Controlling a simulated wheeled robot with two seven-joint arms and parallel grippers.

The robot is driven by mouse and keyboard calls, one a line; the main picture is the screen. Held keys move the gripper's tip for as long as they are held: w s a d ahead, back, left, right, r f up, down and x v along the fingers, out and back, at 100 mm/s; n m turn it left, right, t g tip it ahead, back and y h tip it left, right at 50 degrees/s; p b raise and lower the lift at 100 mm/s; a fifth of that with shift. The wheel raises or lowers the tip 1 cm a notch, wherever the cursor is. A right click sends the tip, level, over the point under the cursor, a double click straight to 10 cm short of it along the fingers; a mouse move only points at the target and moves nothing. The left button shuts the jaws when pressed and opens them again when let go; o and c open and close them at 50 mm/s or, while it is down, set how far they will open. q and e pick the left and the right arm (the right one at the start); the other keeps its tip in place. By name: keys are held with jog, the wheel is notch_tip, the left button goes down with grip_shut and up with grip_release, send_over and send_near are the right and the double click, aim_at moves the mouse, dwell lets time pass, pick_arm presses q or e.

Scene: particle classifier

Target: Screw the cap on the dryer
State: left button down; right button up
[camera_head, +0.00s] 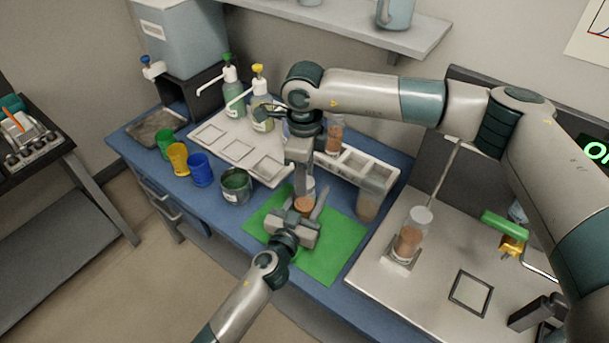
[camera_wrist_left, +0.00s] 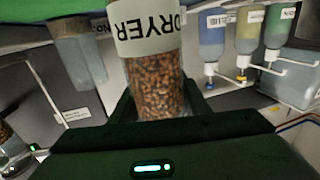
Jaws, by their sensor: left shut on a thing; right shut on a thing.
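The dryer jar (camera_head: 304,203) stands upright above the green mat, filled with brown granules. In the left wrist view the jar (camera_wrist_left: 157,88) appears upside down, with a pale label reading "DRYER". My left gripper (camera_head: 308,211) comes from below and is shut around the jar's side. My right gripper (camera_head: 304,176) points straight down over the jar's top and is shut on the cap, which its fingers mostly hide. The cap is at the jar's mouth; I cannot tell whether its thread is engaged.
The green mat (camera_head: 330,258) lies on the blue bench. A white rack (camera_head: 386,174) with containers stands behind. Pump bottles (camera_head: 231,89), coloured cups (camera_head: 201,170) and a metal pot (camera_head: 236,187) are to the left. Another capped jar (camera_head: 409,241) stands on the pale surface at right.

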jog(key=m, duration=0.4)
jog(key=shift+m, duration=0.3)
jog(key=m, duration=0.4)
jog(key=shift+m, duration=0.3)
jog(key=m, duration=0.8)
jog(key=shift+m, duration=0.4)
jog(key=m, duration=0.4)
jog(key=shift+m, duration=0.3)
jog(key=m, duration=1.1)
jog(key=shift+a+m, duration=0.25)
jog(key=shift+m, duration=0.05)
jog(key=shift+d+m, duration=0.25)
jog(key=shift+m, duration=0.75)
